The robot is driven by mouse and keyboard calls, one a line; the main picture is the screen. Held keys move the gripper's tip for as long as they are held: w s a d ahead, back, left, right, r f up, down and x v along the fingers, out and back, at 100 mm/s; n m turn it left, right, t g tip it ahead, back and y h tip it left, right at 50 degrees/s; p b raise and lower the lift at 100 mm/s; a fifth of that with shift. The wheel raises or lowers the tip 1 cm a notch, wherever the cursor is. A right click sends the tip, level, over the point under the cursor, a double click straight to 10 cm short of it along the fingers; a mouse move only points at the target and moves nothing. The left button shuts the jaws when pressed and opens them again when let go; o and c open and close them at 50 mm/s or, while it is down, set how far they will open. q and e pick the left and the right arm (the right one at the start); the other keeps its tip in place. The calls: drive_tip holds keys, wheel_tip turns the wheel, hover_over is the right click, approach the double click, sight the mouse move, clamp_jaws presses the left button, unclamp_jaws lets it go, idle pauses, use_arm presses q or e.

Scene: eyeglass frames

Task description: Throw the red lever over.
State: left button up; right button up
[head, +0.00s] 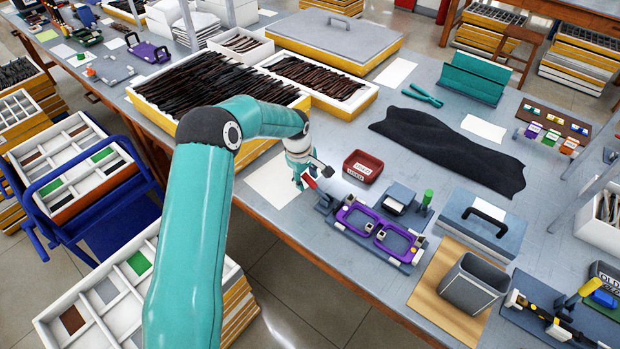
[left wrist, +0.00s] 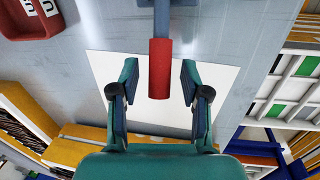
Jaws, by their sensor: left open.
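The red lever (left wrist: 160,68) is a red cylindrical grip on a grey bar that comes in from the top of the left wrist view. Its end lies between the two fingers of my left gripper (left wrist: 159,80), with a visible gap on both sides. The gripper is open and holds nothing. In the head view my left gripper (head: 304,176) is over the table at the left end of the fixture with the purple eyeglass frame (head: 380,234). The lever is small and partly hidden there. My right gripper is not in view.
A dark red bin (head: 363,167) stands just behind the fixture. A white sheet (head: 270,183) lies under the gripper near the table's front edge. A grey lidded box (head: 476,222) and an open grey bin (head: 473,283) stand to the right. Trays of dark strips (head: 205,85) stand at the back left.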

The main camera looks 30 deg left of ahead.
use_arm(q)
clamp_jaws()
